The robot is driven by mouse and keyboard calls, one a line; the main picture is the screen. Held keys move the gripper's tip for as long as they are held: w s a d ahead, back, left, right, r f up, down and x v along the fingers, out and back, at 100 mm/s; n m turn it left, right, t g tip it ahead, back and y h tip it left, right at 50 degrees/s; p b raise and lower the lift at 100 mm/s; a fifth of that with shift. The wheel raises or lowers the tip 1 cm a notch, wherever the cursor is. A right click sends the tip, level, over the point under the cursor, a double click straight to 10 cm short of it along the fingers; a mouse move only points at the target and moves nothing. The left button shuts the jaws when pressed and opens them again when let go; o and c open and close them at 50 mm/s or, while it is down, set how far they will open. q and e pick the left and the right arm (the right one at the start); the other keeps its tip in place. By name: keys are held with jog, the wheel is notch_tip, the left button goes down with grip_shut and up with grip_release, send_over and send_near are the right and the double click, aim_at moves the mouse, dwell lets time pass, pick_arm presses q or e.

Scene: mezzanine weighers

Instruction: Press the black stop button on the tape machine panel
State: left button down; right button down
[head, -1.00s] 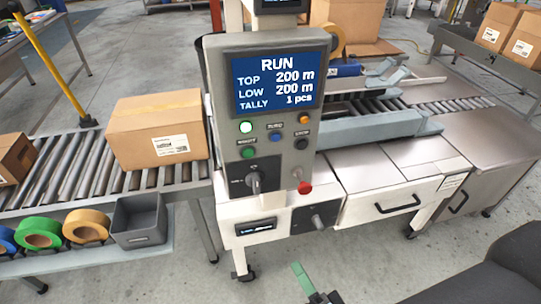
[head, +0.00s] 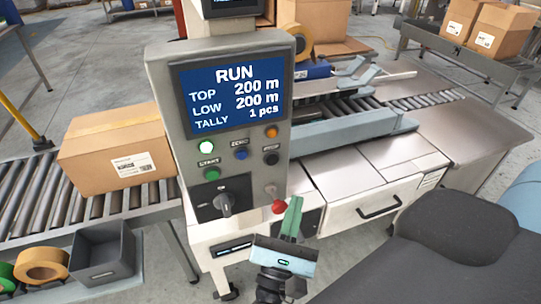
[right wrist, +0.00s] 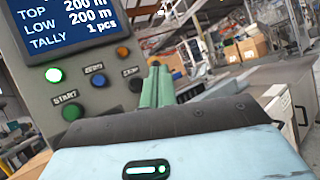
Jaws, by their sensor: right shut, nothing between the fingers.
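The tape machine panel (head: 165,130) is grey, with a screen (head: 233,99) reading RUN. The black stop button (head: 271,158) is at the panel's right, below an orange button (head: 271,132). In the right wrist view the black button (right wrist: 136,85) shows just left of my fingers. My right gripper (head: 296,201) has green fingers, shut and empty. It points up at the panel's lower right, below the black button and beside a red knob (head: 279,206); its fingers look apart from the button. My left gripper is out of view.
Nearby on the panel are a blue button (head: 240,152), a green start button (head: 212,174), a lit white button (head: 206,147) and a rotary switch (head: 223,203). A cardboard box (head: 115,150) sits on the roller conveyor at left. Drawers (head: 375,205) stand at right.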

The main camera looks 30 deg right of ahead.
aim_at(272, 161)
jog(key=w, duration=0.2)
jog(key=w+d, duration=0.1)
jog(key=w, duration=0.4)
jog(key=shift+w+d, duration=0.3)
jog(key=shift+d, duration=0.05)
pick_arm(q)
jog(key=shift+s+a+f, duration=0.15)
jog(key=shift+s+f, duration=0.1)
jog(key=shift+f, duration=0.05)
pick_arm(e)
jog(key=shift+w, duration=0.35)
dwell(0.8)
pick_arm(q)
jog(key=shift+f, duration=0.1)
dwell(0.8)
pick_arm(e)
jog(key=shift+w+d+b, duration=0.15)
jog(key=shift+w+b, duration=0.2)
jog(key=shift+b, duration=0.2)
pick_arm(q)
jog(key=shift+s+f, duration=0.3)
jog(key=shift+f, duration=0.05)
